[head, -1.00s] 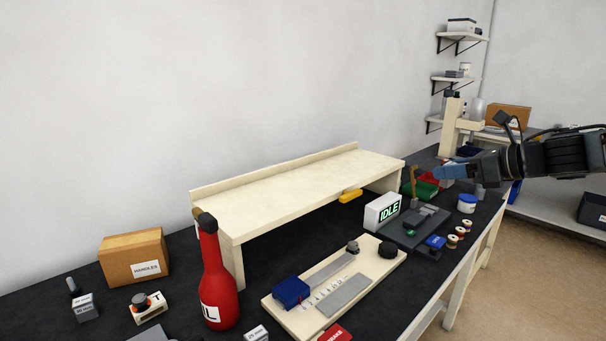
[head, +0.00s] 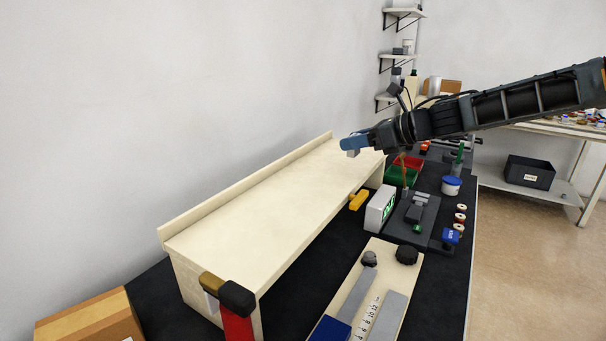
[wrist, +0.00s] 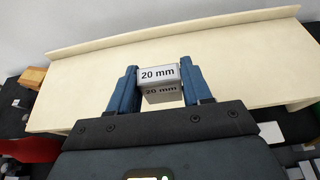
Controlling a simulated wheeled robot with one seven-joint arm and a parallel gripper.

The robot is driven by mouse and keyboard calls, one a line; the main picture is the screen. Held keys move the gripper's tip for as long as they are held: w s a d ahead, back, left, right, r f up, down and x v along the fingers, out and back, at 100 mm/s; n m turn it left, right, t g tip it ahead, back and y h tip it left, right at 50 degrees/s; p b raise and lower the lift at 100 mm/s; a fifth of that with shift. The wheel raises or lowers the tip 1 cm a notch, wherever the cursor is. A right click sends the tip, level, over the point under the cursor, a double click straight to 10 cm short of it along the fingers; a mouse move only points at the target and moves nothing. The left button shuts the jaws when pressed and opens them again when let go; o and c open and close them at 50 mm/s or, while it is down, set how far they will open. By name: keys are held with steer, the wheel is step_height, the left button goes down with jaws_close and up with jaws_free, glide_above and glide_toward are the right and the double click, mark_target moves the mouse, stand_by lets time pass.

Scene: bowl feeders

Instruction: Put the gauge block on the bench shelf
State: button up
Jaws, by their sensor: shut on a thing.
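The gauge block (wrist: 159,83) is a small grey metal block marked "20 mm". In the wrist view it sits between the two blue fingers of my gripper (wrist: 160,88), which is shut on it. In the head view my gripper (head: 354,144) is above the far right end of the bench shelf, with the grey block (head: 352,153) just showing under the fingertips. The bench shelf (head: 270,210) is a long pale wooden riser with a low back lip against the wall. Its top is bare. I cannot tell the exact gap between block and shelf.
A cardboard box (head: 90,318) is at the lower left. A white display box (head: 380,208), a yellow object (head: 358,200) and a wooden board (head: 405,262) lie along the shelf's front.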

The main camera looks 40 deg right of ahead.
steer(key=p, duration=0.1)
glide_above(316, 183)
steer(key=f, duration=0.6)
steer(key=shift+s, duration=0.2)
steer(key=shift+f+p, duration=0.6)
steer(key=shift+f, duration=1.55)
steer(key=shift+f, duration=0.15)
steer(key=o, duration=1.1)
steer(key=shift+r, duration=0.2)
steer(key=shift+s+d, duration=0.2)
steer(key=shift+s, duration=0.05)
steer(key=b+v, duration=0.1)
steer(key=v, duration=1)
steer(key=shift+s+r, duration=0.1)
steer(key=shift+r, duration=0.1)
